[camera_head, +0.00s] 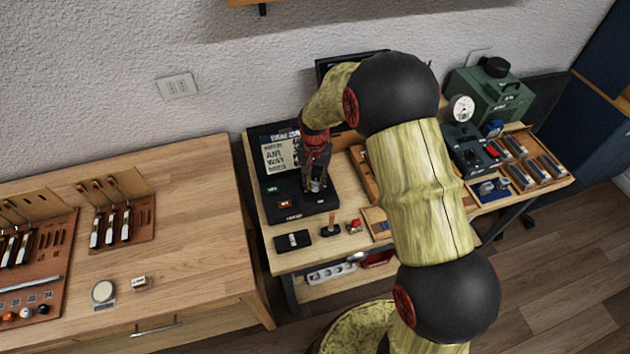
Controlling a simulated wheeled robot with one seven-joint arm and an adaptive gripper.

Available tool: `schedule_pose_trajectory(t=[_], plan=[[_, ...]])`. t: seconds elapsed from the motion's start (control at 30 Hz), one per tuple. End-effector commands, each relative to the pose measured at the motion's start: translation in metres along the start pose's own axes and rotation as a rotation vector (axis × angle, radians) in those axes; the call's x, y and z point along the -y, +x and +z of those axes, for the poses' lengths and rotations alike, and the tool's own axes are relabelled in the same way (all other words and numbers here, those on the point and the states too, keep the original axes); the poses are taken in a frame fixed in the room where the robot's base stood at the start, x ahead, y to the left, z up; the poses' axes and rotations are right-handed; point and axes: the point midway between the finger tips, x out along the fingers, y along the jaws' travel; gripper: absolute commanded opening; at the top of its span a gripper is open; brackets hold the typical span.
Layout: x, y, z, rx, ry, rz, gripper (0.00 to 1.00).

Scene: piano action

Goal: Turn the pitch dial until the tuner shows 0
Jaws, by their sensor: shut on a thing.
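A black device (292,213) stands on the left of the right-hand workbench, with a small green lit display (271,189) and a small orange-red lit display (284,204). The figures on both are too small to read. An upright panel with large lettering (281,155) stands at its back. My gripper (316,186) points down onto the right part of the device and is shut on the pitch dial. The dial itself is mostly hidden by the fingers.
A small black box (292,241), a small stand (331,229) and a red item (354,226) sit at the bench's front edge. A green machine with a gauge (492,100) and wooden trays (535,170) are at right. The left bench (190,210) has hanging tools.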

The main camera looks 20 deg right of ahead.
Motion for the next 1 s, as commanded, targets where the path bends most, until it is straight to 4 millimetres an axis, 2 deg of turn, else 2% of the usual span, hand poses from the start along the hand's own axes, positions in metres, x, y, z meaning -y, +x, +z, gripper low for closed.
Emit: schedule_pose_trajectory(t=[0.17,0.2,0.5,0.83,1.0], plan=[[0.0,0.0,0.0,0.0,-0.001,-0.001,0.0],[0.0,0.0,0.0,0.0,-0.001,-0.001,0.26],[0.0,0.0,0.0,0.0,-0.002,0.0,0.43],[0.0,-0.001,0.0,-0.001,-0.002,-0.001,0.44],[0.001,-0.018,-0.001,-0.002,-0.002,-0.002,0.44]])
